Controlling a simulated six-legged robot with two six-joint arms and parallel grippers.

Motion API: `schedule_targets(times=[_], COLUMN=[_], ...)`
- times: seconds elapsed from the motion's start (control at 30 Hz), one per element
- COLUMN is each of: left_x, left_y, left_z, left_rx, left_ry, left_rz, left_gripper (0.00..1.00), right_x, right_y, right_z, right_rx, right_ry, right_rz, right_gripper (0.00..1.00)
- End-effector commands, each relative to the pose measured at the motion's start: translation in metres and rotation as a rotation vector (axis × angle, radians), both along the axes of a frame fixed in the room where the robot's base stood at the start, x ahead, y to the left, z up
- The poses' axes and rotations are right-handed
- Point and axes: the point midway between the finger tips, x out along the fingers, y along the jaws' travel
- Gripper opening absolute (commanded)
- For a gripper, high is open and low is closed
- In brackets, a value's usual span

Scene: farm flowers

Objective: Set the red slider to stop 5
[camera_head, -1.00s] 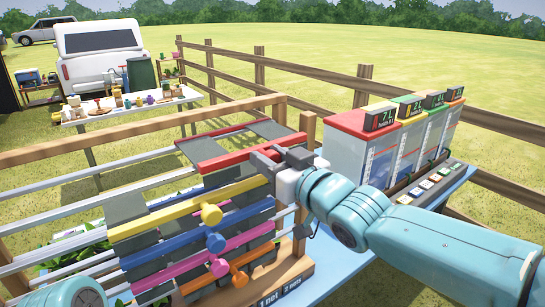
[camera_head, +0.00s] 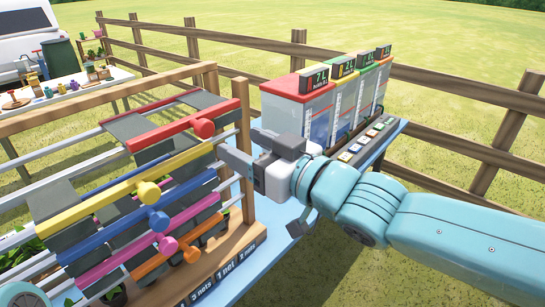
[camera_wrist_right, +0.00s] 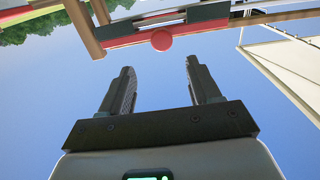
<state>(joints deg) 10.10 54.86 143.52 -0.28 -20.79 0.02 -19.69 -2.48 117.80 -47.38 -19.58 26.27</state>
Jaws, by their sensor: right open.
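The red slider (camera_head: 160,133) is a red bar with a round red knob (camera_head: 203,128), on the top rail of a wooden rack. The knob is near the bar's right end, close to the rack's right post. I cannot read any stop number. My right gripper (camera_head: 232,158) is to the right of and below the knob, apart from it and empty. In the right wrist view the red knob (camera_wrist_right: 162,40) sits beyond and between the open fingers (camera_wrist_right: 160,68), with a gap. My left gripper is out of view; only part of my left arm shows at the lower left.
Yellow (camera_head: 149,192), blue (camera_head: 158,221), pink (camera_head: 168,245) and orange (camera_head: 192,254) knobs sit below the red one. Clear tanks with coloured lids (camera_head: 296,88) stand right of the rack, behind my right arm. A wooden fence (camera_head: 330,55) runs behind.

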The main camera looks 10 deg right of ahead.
Motion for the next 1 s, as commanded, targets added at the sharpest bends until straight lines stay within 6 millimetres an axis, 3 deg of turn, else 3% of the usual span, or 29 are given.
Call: schedule_targets(times=[0.1,0.3,0.77,0.87,0.97,1.0], left_x=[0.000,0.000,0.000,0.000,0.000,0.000], left_y=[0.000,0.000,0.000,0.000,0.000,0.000], left_z=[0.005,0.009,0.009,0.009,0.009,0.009], left_rx=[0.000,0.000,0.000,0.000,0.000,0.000], left_ry=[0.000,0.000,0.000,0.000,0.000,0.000], left_rz=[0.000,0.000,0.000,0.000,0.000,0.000], left_gripper=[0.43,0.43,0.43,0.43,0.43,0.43], right_x=[-0.022,-0.041,-0.039,-0.018,0.004,0.010], right_y=[-0.017,-0.031,-0.038,-0.040,-0.040,-0.041], right_z=[0.002,0.001,-0.007,-0.046,-0.118,-0.152], right_rx=[0.001,0.001,-0.002,-0.021,-0.041,-0.034], right_ry=[-0.002,-0.001,0.017,0.107,0.272,0.356], right_rz=[-0.003,-0.002,-0.016,-0.031,-0.042,-0.053], right_gripper=[0.62,0.62,0.62,0.62,0.62,0.62])
